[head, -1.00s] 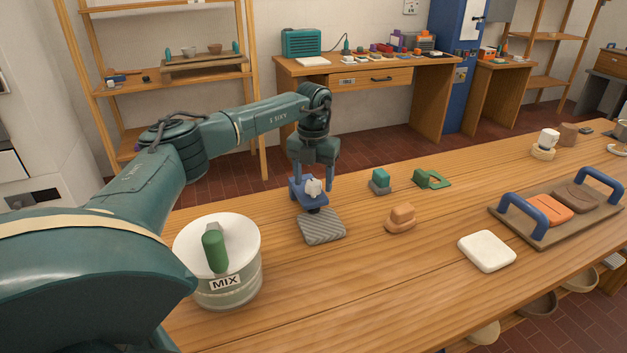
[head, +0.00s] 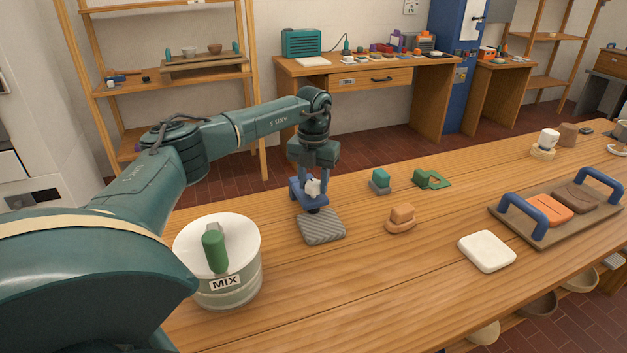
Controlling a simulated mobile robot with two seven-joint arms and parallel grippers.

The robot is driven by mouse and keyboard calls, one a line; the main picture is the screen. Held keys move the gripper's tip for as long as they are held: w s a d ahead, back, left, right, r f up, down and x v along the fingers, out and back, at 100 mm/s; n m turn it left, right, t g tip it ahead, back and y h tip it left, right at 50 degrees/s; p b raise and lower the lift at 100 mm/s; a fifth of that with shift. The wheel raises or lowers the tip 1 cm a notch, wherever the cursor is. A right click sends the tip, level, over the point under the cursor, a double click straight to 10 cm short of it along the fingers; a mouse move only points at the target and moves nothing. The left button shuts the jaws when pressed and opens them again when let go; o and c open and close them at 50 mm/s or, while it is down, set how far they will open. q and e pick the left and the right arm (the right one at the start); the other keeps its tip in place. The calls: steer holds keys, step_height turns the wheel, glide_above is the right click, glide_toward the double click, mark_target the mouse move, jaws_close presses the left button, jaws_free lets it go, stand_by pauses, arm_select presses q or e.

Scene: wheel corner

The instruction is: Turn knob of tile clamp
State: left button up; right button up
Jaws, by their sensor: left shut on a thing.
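The tile clamp (head: 298,197) is a blue frame at the table's left far edge, with a white knob (head: 313,187) on it. A grey ridged tile (head: 322,227) lies at its foot, under a dark pad. My left gripper (head: 314,180) points down from above and is shut on the white knob; its fingers partly hide the knob and the clamp. My right gripper is not in view.
A white bucket (head: 255,285) marked MIX, with a green-handled tool, stands at the near left. The near middle is clear.

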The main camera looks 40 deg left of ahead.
arm_select(q)
steer(key=shift+r+m+p, duration=0.2)
steer(key=shift+m+p, duration=0.4)
steer(key=shift+p, duration=0.15)
steer(key=shift+f+m, duration=0.15)
steer(key=shift+m, duration=0.35)
steer(key=o, duration=0.7)
steer(key=shift+o, duration=1.3)
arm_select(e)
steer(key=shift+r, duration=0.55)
arm_select(q)
step_height(320, 180, up, 13)
